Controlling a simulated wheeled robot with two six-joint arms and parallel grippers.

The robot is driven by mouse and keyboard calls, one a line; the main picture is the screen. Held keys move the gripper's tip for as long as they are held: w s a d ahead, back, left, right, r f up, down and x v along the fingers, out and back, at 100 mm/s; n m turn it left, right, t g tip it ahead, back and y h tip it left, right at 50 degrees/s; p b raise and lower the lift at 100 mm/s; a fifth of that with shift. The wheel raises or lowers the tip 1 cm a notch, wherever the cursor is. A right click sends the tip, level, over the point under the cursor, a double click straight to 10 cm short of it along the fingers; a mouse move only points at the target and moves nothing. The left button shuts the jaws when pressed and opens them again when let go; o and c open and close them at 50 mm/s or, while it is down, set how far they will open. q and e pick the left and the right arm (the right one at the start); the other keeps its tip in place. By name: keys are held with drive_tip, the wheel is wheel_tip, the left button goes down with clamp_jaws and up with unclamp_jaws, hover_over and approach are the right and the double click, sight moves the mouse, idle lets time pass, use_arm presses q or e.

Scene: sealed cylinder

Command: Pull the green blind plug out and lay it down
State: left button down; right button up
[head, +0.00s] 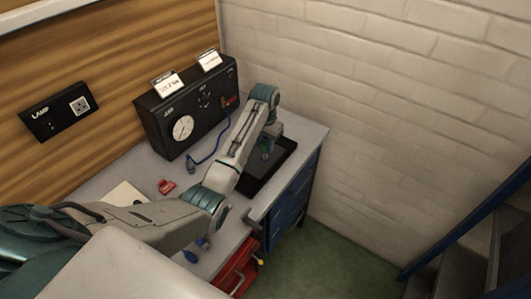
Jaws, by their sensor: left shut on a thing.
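My left arm comes in from the left and bends over at the wrist, with its left gripper (267,149) pointing down over a black tray (254,186) at the right end of the grey bench. The gripper is shut on a small greenish thing, which I take to be the green blind plug (265,156). It is small and partly hidden by the fingers, and I cannot tell whether it touches the tray. The black panel box (160,124) with a round white gauge (183,128) stands at the back of the bench. My right gripper is not in view.
A blue hose (206,157) hangs from the panel onto the bench (309,134). A small red object (166,186) and a pale sheet (122,194) lie to the left. Blue drawers (291,199) and an open red drawer (238,268) are below. A brick wall is close on the right.

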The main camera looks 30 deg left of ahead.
use_arm(q)
drive_tip(key=shift+r, duration=1.3)
drive_tip(key=shift+s, duration=0.1)
